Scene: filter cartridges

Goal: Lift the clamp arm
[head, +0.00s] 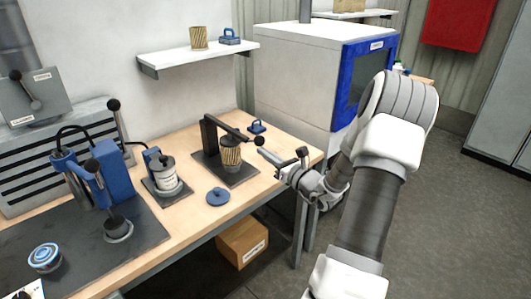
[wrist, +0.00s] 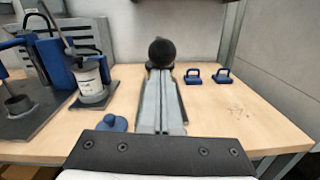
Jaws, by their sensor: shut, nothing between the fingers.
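The clamp fixture (head: 210,168) stands on the workbench, with a black upright and a black clamp arm (head: 232,130) reaching to the right. The arm ends in a black ball knob (head: 259,141), which also shows in the wrist view (wrist: 163,51). A tan pleated filter cartridge (head: 231,157) stands under the arm. My gripper (head: 264,153) is shut and empty, its fingertips close below the knob. In the wrist view my fingers (wrist: 160,76) point at the knob and hide most of the fixture. I cannot tell whether they touch.
A blue round cap (head: 217,197) lies in front of the fixture. A blue handled piece (head: 257,126) lies behind it. A white canister (head: 166,178) in a stand and a blue press (head: 88,185) stand to the left. Bare bench lies right of the fixture.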

